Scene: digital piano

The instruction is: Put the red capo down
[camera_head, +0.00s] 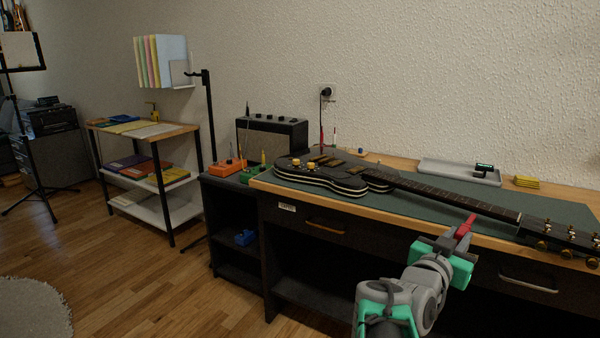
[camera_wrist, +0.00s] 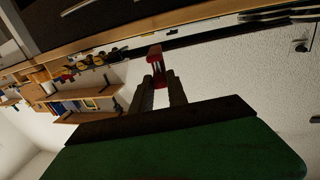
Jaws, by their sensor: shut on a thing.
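The red capo (camera_head: 464,228) is held at the tip of my gripper (camera_head: 453,243), in front of the bench and near the guitar's neck. In the wrist view the red capo (camera_wrist: 157,68) sits between the two dark fingers of my gripper (camera_wrist: 160,90), which are shut on it. The capo appears clear of the bench top, though its exact height is hard to tell. Part of it is hidden by the fingers.
A dark electric guitar (camera_head: 330,173) lies along the green mat (camera_head: 440,185) on the bench. A grey tray (camera_head: 440,170) with a small dark device (camera_head: 484,169) and a yellow item (camera_head: 526,182) are behind the neck. Bare mat shows on both sides of the neck.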

